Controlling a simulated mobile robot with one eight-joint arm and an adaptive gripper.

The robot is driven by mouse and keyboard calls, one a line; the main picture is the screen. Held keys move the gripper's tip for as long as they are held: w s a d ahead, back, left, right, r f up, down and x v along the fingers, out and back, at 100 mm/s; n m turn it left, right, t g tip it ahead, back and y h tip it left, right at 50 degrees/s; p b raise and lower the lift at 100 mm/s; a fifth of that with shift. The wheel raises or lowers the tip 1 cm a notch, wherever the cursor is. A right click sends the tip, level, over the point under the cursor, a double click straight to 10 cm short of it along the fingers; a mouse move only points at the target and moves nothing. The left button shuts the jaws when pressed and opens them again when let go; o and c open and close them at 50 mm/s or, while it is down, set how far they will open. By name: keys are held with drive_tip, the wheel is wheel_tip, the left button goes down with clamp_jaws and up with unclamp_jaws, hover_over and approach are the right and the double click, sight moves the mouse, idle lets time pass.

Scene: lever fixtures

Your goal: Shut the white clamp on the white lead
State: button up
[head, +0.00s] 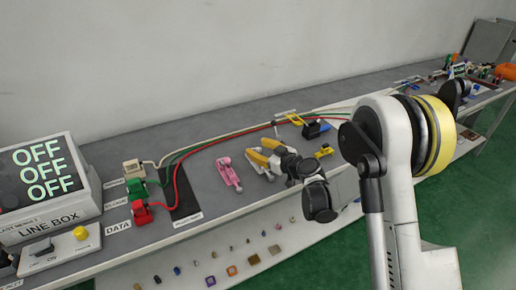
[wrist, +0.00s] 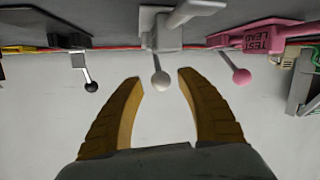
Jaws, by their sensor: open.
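In the wrist view the white clamp (wrist: 162,35) is at the top middle. Its lever ends in a white ball (wrist: 160,81) that shows between the tips of my gripper (wrist: 159,80). The yellow fingers are apart, one on each side of the ball; I cannot tell if either touches it. A pale bar (wrist: 194,10) of the clamp sticks out to the upper right. In the head view my gripper (head: 263,160) is over the bench and I cannot make out the white clamp there. The white lead (head: 210,140) runs along the bench from a cream plug (head: 132,168).
A pink clamp (wrist: 238,74) marked TEST LEAD is on the right in the wrist view; a black-knobbed clamp (wrist: 90,86) is on the left. Red and green leads (head: 183,168) cross the bench. The line box (head: 50,215) reads OFF at the left.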

drive_tip(key=v, duration=1.2)
drive_tip(key=shift+a, duration=0.1)
drive_tip(key=s+d+r+m+g+h, duration=0.2)
drive_tip(key=s+d+r+m+h, duration=0.25)
drive_tip(key=s+r, duration=0.5)
drive_tip(key=s+d+m+g+h, duration=0.1)
drive_tip(key=s+d+m+h, duration=0.1)
drive_tip(key=s+d, duration=0.4)
drive_tip(key=s+d+f+m+g+h, duration=0.1)
drive_tip(key=s+d+m+h, duration=0.2)
drive_tip(key=s, duration=1.1)
drive_tip(key=d+m, duration=0.1)
drive_tip(key=d, duration=0.1)
drive_tip(key=shift+d+h, duration=0.35)
drive_tip(key=shift+d, duration=0.05)
drive_tip(key=shift+f, duration=0.15)
